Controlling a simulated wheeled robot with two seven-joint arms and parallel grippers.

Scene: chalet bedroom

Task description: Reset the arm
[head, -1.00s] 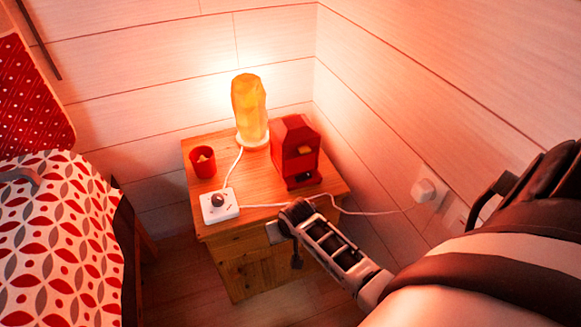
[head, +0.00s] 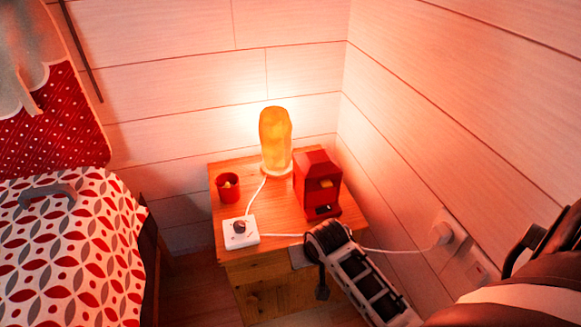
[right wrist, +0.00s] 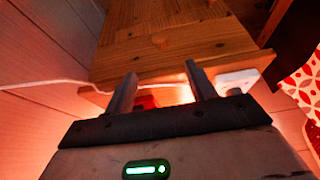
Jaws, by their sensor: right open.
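My right arm comes in from the lower right of the head view. Its gripper end (head: 322,252) is at the front edge of the wooden nightstand (head: 283,245), and its fingers are hard to make out there. In the right wrist view my right gripper (right wrist: 160,84) has its two fingers apart with nothing held between them. The nightstand (right wrist: 175,50) lies beyond the fingers in that view. My left gripper is not in view.
The nightstand carries a lit yellow lamp (head: 276,140), a red cup (head: 228,188), a red box-shaped device (head: 318,186) and a white knob box (head: 241,232). A white cord runs to a wall plug (head: 441,233). A patterned bed (head: 70,250) stands at left.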

